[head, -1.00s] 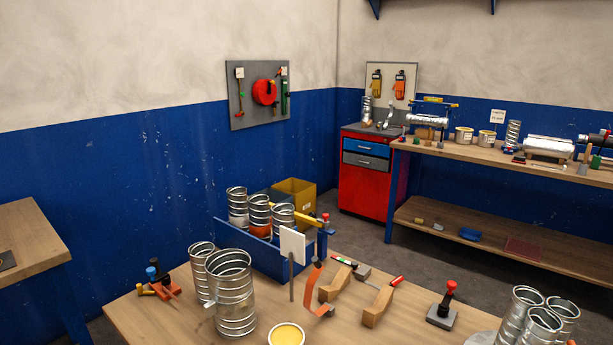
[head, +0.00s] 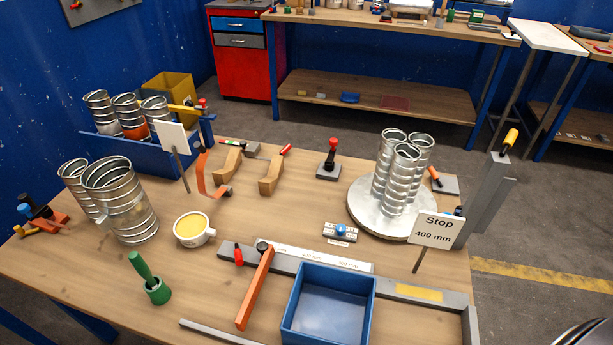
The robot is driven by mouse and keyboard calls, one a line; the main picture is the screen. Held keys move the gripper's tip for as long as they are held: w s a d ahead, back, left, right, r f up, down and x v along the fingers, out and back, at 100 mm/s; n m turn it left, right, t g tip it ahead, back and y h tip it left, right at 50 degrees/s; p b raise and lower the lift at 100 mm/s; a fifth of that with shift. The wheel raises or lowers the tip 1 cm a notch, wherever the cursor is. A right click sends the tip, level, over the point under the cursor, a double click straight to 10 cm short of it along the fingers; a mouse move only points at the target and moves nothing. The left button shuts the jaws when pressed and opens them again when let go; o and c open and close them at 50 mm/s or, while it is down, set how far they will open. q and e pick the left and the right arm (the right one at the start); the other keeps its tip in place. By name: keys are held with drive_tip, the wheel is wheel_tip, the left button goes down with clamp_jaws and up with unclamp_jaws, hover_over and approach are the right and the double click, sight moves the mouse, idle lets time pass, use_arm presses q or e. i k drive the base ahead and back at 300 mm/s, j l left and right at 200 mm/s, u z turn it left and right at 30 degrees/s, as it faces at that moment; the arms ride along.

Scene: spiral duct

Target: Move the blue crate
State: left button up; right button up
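An open, empty blue crate (head: 330,308) sits on the front part of the wooden table, its lower end cut off by the picture's bottom edge. Its far side is close to a grey rail (head: 300,260) with a white scale strip. An orange bar (head: 255,288) lies to its left. A long blue bin (head: 125,152) holding several spiral ducts stands at the table's back left. Neither of my grippers can be made out in the head view. A dark, shiny curved shape (head: 582,334) shows at the bottom right corner; I cannot tell what it is.
A white mug (head: 194,229), a green-handled tool (head: 150,280) and large spiral ducts (head: 120,203) stand left of the crate. A sign reading "Stop 400 mm" (head: 436,230) stands to its right. Ducts stand on a round plate (head: 362,207) behind. Clear tabletop lies around the mug.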

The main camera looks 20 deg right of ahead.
sight(327, 305)
drive_tip(key=l+z, duration=0.1)
drive_tip(key=z, duration=0.25)
drive_tip(key=l+z, duration=0.1)
drive_tip(key=z, duration=0.2)
drive_tip(key=k+l, duration=0.15)
drive_tip(key=l, duration=0.25)
drive_tip(key=k+l+u, duration=0.1)
drive_tip(key=l, duration=0.3)
drive_tip(key=k+l, duration=0.2)
drive_tip(key=l, duration=0.15)
drive_tip(key=k+l+u, duration=0.1)
drive_tip(key=l, duration=0.3)
drive_tip(key=k+l, duration=0.25)
drive_tip(key=l+u, duration=0.05)
drive_tip(key=l, duration=0.05)
